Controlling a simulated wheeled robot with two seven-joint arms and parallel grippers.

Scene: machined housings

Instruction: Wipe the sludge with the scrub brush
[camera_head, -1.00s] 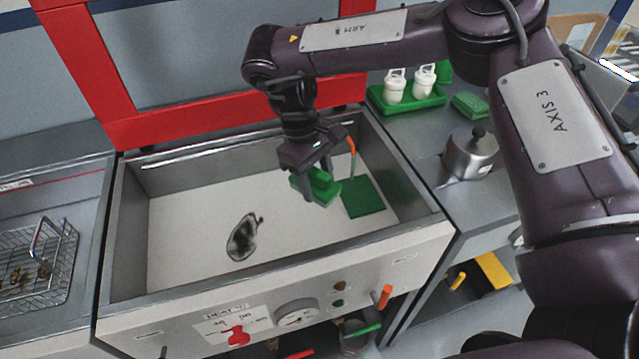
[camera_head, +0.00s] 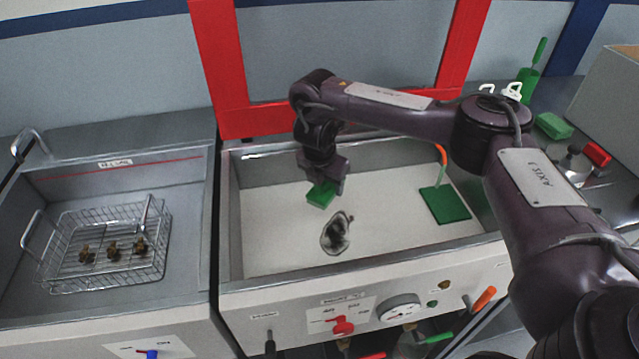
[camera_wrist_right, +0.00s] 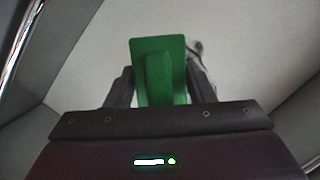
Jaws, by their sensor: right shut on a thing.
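The sludge (camera_head: 336,233) is a dark smear on the pale floor of the middle basin, left of its centre in the head view. A bit of it shows in the right wrist view (camera_wrist_right: 199,50), beyond the brush. My right gripper (camera_head: 327,188) is shut on the green scrub brush (camera_head: 321,195), just behind the sludge. In the right wrist view the brush (camera_wrist_right: 160,80) sits between the two fingers. I cannot tell whether the brush touches the basin floor. My left gripper is not in view.
The basin has raised grey walls and a front panel (camera_head: 479,265) with knobs. A green plate (camera_head: 445,204) with an orange-topped upright lies at its right. A wire basket (camera_head: 70,268) with brown parts stands in the left basin. A red frame (camera_head: 217,60) rises behind.

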